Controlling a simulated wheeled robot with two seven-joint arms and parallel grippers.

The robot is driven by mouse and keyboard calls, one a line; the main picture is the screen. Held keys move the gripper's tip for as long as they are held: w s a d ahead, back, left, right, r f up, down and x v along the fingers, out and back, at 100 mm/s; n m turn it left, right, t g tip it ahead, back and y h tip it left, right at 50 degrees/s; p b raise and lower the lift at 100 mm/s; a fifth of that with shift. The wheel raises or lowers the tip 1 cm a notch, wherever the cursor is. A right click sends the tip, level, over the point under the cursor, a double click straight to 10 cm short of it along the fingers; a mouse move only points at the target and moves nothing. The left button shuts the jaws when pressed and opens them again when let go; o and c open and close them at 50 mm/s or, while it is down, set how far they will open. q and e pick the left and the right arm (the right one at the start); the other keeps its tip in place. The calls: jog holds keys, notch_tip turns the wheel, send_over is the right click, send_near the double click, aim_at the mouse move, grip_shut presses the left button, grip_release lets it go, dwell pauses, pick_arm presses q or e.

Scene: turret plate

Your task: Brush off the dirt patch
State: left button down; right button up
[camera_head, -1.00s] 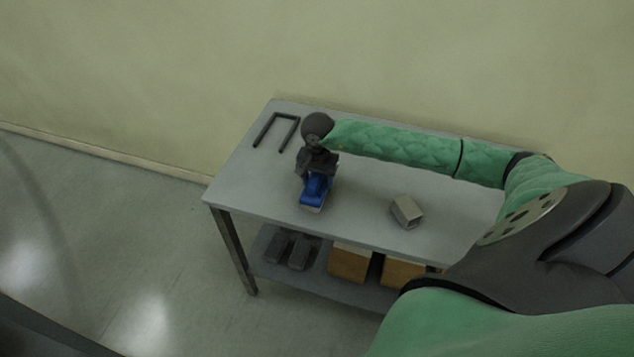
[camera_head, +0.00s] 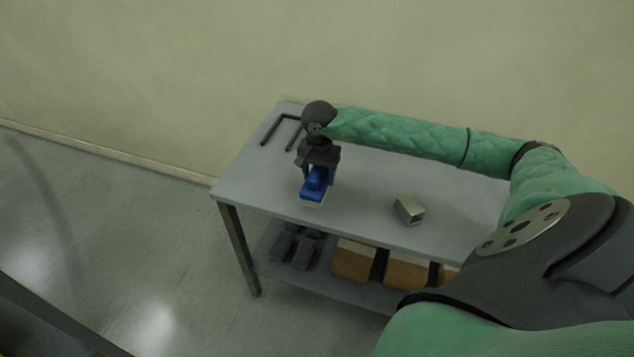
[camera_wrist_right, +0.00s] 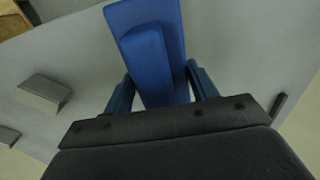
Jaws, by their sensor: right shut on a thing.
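A blue brush (camera_head: 314,185) with a pale underside is held over the left part of the grey table (camera_head: 365,210). My right gripper (camera_head: 318,172) is shut on the brush. In the right wrist view the blue brush (camera_wrist_right: 150,50) sits between the two fingers of my right gripper (camera_wrist_right: 160,85). I cannot tell whether the brush touches the tabletop. No dirt patch can be made out in these views. My left gripper is not in view.
A grey metal block (camera_head: 408,209) stands on the table to the right of the brush. A dark U-shaped bar (camera_head: 283,128) lies at the back left. The lower shelf holds brown boxes (camera_head: 354,262) and dark grey items (camera_head: 296,247). A wall runs behind the table.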

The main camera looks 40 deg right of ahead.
jog(key=shift+r, duration=1.7)
